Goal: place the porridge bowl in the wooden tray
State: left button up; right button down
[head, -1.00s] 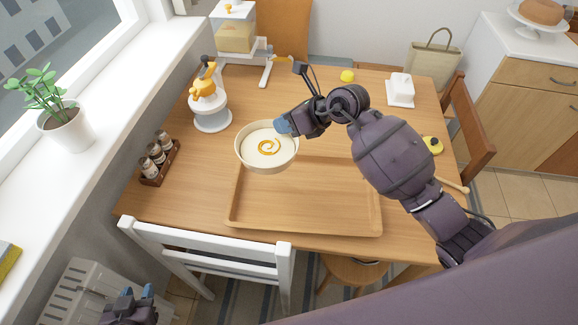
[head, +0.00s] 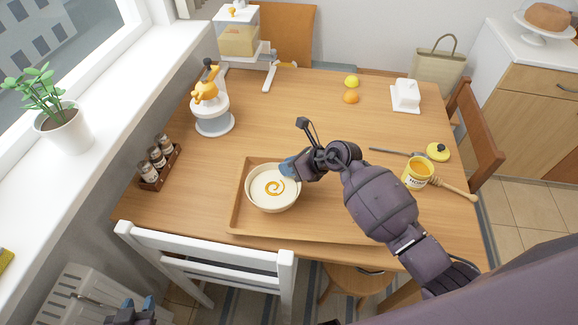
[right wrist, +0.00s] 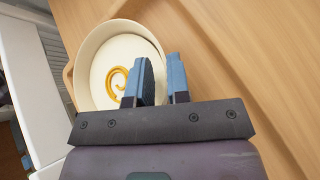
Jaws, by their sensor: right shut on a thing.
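The porridge bowl (head: 262,203) is cream, filled with white porridge with an orange swirl. It is level and over the left half of the wooden tray (head: 310,237); I cannot tell whether its base touches the tray floor. My right gripper (head: 288,168) is shut on the bowl's far right rim. In the right wrist view, the gripper's blue fingers (right wrist: 161,78) pinch the wall of the bowl (right wrist: 92,50), and the tray's edge (right wrist: 68,75) runs beside it. My left gripper (head: 138,304) is at the bottom left, away from the table, its fingertips apart and empty.
A spice rack (head: 160,168) and an orange-topped juicer (head: 212,105) stand left of the tray. A yellow honey jar (head: 416,174) and a dipper (head: 455,188) lie right of my right arm. A white chair (head: 210,265) stands at the front. The table's middle back is clear.

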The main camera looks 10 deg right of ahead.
pick_arm(q)
jog(key=shift+f, duration=0.1)
pick_arm(e)
jog(key=shift+f, duration=0.15)
jog(key=c, duration=1.1)
grip_release()
pick_arm(q)
jog(key=shift+s, duration=0.25)
pick_arm(e)
jog(key=shift+s+d+r, duration=0.1)
jog(key=shift+d+r, duration=0.1)
jog(key=shift+r, duration=0.1)
pick_arm(q)
jog(key=shift+w+r+p, duration=0.4)
jog(key=shift+r+p, duration=0.15)
jog(key=shift+r, duration=0.25)
pick_arm(e)
jog(key=v, duration=1.1)
jog(key=shift+s+d+r, duration=0.1)
jog(key=shift+s+d, duration=0.05)
jog(key=shift+s, duration=0.05)
pick_arm(q)
jog(key=shift+s, duration=0.2)
